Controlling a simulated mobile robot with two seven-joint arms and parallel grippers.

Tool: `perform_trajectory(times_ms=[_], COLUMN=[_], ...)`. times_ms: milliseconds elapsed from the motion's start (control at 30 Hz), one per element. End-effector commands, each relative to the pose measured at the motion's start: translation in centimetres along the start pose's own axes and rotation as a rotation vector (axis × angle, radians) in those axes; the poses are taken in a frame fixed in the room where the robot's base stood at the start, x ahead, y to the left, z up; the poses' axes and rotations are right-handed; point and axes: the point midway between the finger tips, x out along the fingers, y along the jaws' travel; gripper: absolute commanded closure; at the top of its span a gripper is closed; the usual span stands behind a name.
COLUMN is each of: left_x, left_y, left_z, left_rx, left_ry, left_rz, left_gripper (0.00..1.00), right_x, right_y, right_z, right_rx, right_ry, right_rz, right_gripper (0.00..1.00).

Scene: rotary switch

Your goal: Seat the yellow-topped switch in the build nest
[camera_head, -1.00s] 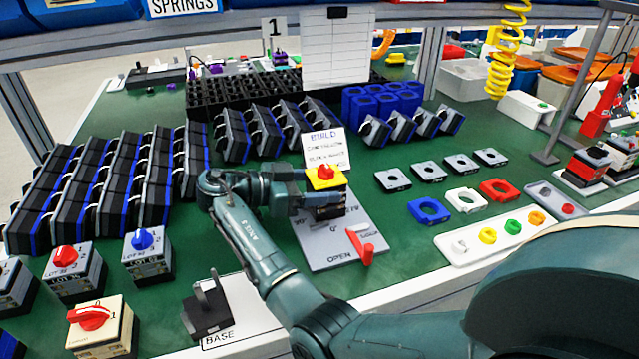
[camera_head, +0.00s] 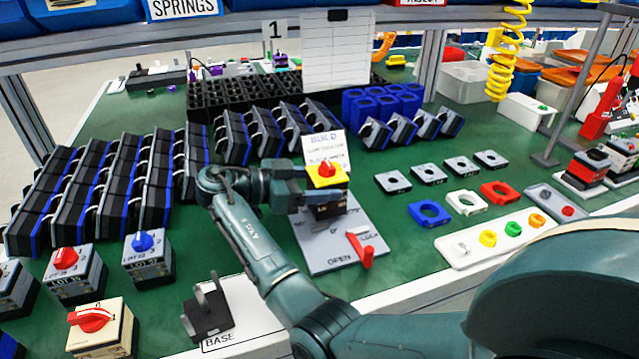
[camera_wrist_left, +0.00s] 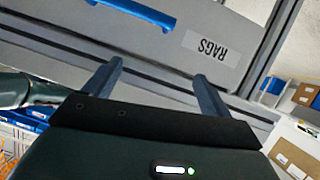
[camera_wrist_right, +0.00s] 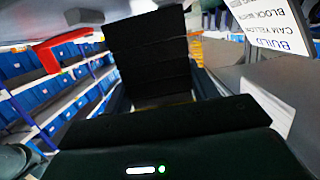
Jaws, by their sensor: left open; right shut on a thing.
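The yellow-topped switch (camera_head: 326,178) has a red knob and a dark body. It is over the far part of the grey build nest plate (camera_head: 330,245), which carries a red lever (camera_head: 361,248) beside the word OPEN. My right gripper (camera_head: 308,196) is shut on this switch from its left side. I cannot tell whether the switch touches the nest. In the right wrist view a dark block (camera_wrist_right: 150,55) fills the space before the gripper, with the red lever (camera_wrist_right: 65,50) at left. My left gripper (camera_wrist_left: 155,95) is open and empty, facing a grey drawer labelled RAGS (camera_wrist_left: 210,45).
A BUILD card (camera_head: 325,148) stands just behind the nest. Rows of dark switch blocks (camera_head: 100,190) stand at left. Rings and plates (camera_head: 430,212) lie at right.

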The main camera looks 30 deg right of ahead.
Motion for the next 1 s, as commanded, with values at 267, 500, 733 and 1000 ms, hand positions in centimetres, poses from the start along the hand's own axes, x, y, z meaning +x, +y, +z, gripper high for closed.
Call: perform_trajectory(times_ms=[267, 500, 733, 1000], left_x=[0.0, 0.2, 0.4, 0.4], left_y=[0.3, 0.2, 0.1, 0.0], left_z=[1.0, 1.6, 2.0, 1.9], left_rx=[-0.01, -0.009, -0.005, -0.002], left_ry=[-0.023, -0.023, -0.023, -0.023], left_rz=[0.006, 0.006, 0.005, 0.004], left_gripper=[0.17, 0.17, 0.17, 0.17], right_x=[0.0, 0.1, 0.2, 0.2], right_y=[0.0, 0.0, 0.0, 0.0], right_z=[0.0, 0.6, 1.0, 1.0], right_rx=[0.002, 0.002, 0.002, 0.001], right_ry=[0.001, 0.001, 0.001, 0.0], right_rz=[0.0, -0.001, -0.001, 0.0], right_gripper=[0.77, 0.77, 0.4, 0.17])
